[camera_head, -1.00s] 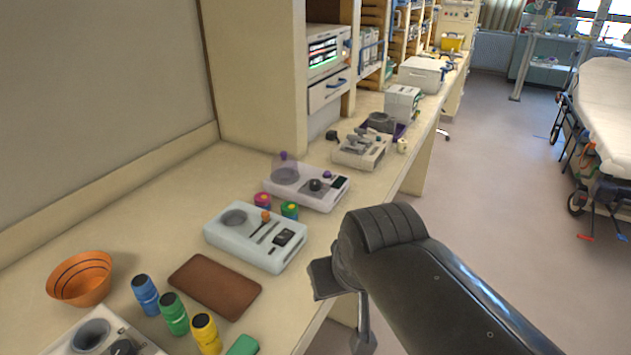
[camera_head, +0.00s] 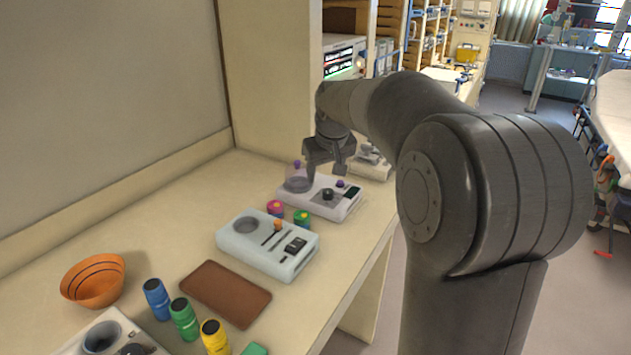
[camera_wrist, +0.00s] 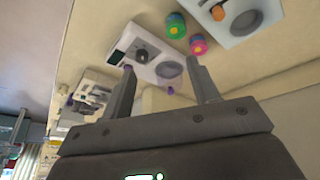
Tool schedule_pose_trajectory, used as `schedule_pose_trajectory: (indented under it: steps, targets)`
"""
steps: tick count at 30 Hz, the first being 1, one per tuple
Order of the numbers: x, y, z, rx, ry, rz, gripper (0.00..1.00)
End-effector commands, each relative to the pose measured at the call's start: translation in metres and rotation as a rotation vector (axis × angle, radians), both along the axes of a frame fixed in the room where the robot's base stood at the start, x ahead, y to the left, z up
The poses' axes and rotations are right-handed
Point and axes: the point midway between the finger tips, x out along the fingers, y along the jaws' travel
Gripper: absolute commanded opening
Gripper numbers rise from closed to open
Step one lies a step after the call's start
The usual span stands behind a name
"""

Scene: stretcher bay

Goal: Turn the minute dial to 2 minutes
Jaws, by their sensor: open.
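A white device (camera_head: 319,206) with a round black dial (camera_head: 327,194), a dark display and purple knobs stands on the counter. I cannot read any markings on the dial. In the wrist view the device (camera_wrist: 150,37) lies beyond the fingertips, with the black dial (camera_wrist: 141,57) close to one fingertip and a grey round well between the fingers. My gripper (camera_head: 327,169) is open and empty, above the back part of the device, pointing down. In the wrist view its two fingers (camera_wrist: 160,66) are spread apart. Whether a finger touches anything cannot be told.
A pale blue device (camera_head: 260,258) with sliders stands nearer. Pink (camera_head: 275,208) and green (camera_head: 302,218) small jars sit between the two devices. Another instrument (camera_head: 372,166) stands behind. A brown pad (camera_head: 226,292), orange bowl (camera_head: 93,281) and several bottles are at the near left.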

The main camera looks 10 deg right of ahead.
Motion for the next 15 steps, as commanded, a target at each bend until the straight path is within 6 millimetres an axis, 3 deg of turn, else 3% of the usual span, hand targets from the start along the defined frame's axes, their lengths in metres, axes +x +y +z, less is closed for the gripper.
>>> schedule_pose_trajectory:
  steps: [1, 6, 10, 15]
  targets:
    - [0.018, -0.009, -0.009, 0.013, 0.006, 0.003, 0.55]
    - [0.071, -0.035, -0.033, 0.053, 0.01, 0.02, 0.55]
    - [0.101, -0.055, -0.051, 0.084, 0.008, 0.025, 0.55]
    - [0.121, -0.072, -0.065, 0.108, 0.003, 0.027, 0.55]
